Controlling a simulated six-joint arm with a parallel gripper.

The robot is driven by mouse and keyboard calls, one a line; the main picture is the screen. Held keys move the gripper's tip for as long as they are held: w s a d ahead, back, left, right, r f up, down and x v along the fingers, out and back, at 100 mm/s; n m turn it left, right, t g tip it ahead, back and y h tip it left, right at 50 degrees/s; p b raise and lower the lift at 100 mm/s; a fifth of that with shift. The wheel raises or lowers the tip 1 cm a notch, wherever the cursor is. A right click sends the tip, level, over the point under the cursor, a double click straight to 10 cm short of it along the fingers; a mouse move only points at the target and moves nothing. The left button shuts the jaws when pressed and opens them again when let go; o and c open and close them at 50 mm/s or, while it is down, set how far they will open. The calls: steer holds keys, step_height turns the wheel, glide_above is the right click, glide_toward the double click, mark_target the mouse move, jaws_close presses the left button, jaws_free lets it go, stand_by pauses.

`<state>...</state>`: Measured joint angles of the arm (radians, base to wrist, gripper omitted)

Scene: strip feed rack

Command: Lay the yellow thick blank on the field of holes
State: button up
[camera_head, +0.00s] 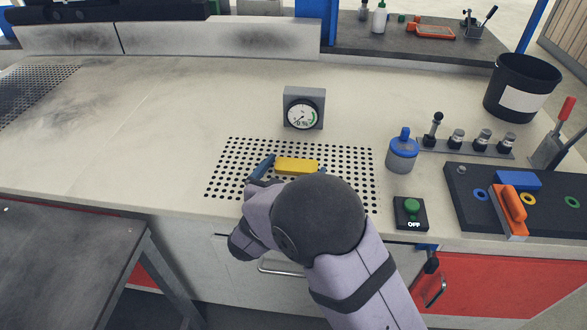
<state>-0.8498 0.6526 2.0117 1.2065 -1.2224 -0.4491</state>
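The yellow thick blank (297,165) is over the field of holes (230,160), near its middle. My gripper (297,168) reaches in from the front with one blue finger at each end of the blank. The left finger looks close to or against the blank's left end; the right finger is mostly hidden behind my wrist. I cannot tell whether the fingers press on the blank, or whether it rests on the holes or is held just above them. My wrist hides the front middle of the field.
A gauge box (304,108) stands just behind the field. To the right are a blue-lidded jar (402,152), a button box (411,212) marked OFF, a dark tool board (470,210) and a black bin (522,88). The bench left of the field is clear.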

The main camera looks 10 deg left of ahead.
steer(key=shift+r, duration=0.2)
steer(key=p+v, duration=0.1)
steer(key=v, duration=1.1)
stand_by(0.3)
